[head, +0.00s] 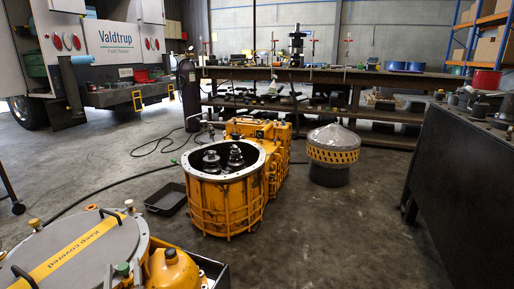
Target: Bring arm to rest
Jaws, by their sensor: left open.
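I can make out neither of my grippers nor my arms in the head view. A yellow transmission housing (226,199) stands upright on the floor near the middle. Its round top is open, and dark gear shafts (234,157) show inside. A yellow boxy section (276,142) adjoins it behind. At the lower left is a round grey lid (85,238) with a yellow "Keep covered" band across it. A yellow domed part (174,270) sits beside the lid, cut off by the lower edge.
A black tray (166,198) lies on the floor left of the housing. A grey cone-topped drum (332,158) stands to its right. A dark cabinet (468,185) fills the right side. A long workbench (345,75) and a truck (100,45) are behind. The floor (340,235) at front right is clear.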

